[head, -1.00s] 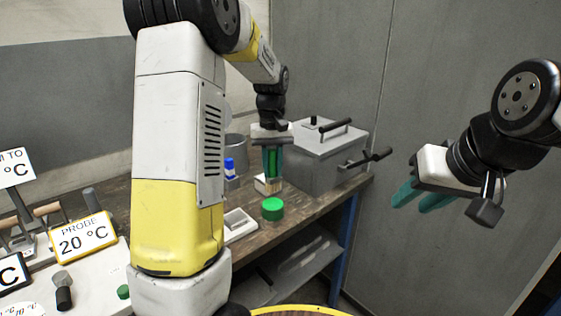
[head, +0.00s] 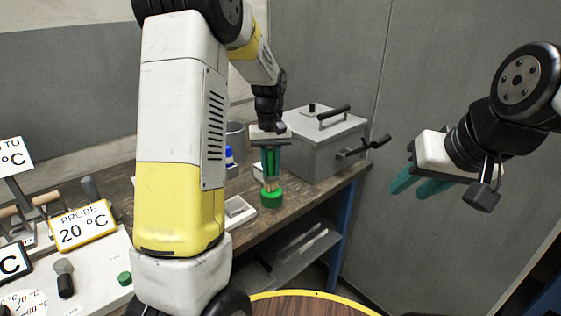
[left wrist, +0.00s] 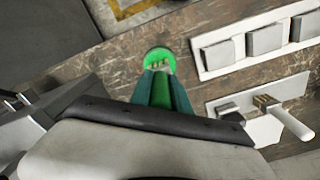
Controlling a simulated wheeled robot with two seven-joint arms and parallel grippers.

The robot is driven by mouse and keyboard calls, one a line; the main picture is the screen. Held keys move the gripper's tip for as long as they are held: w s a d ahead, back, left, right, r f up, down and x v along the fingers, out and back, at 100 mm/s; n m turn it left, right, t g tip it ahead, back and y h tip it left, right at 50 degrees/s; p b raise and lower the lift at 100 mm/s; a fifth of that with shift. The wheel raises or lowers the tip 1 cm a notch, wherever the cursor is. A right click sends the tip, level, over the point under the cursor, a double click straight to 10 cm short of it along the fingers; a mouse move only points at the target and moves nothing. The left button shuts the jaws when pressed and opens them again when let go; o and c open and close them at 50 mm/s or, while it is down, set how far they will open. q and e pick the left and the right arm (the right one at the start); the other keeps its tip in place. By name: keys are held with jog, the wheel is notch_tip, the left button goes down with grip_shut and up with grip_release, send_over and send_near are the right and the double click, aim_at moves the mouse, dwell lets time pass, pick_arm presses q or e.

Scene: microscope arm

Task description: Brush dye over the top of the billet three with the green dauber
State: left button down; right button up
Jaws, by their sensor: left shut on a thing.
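My left gripper (head: 271,176) is shut on the green dauber (left wrist: 161,92), which points down with its pale bristles lowest. The bristles are over or in the round green pot (head: 272,199); I cannot tell whether they touch the dye. The pot also shows in the left wrist view (left wrist: 154,54). Several grey billets (left wrist: 264,40) sit in a row in a white tray (left wrist: 247,68) to the right of the pot in that view. I cannot read which is billet three. My right gripper (head: 418,187) is open and empty, off to the right, away from the bench.
A white-handled brush (left wrist: 290,121) lies on a white plate (left wrist: 259,132) below the billets in the wrist view. A grey metal box with black handles (head: 318,150) stands behind the pot. A blue-capped bottle (head: 229,156) and sign stands (head: 84,227) are on the bench.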

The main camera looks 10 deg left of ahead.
aim_at(270, 149)
pick_arm(q)
jog(key=shift+f, duration=0.6)
dwell(1.4)
jog(key=shift+r, duration=0.1)
jog(key=shift+r, duration=3.5)
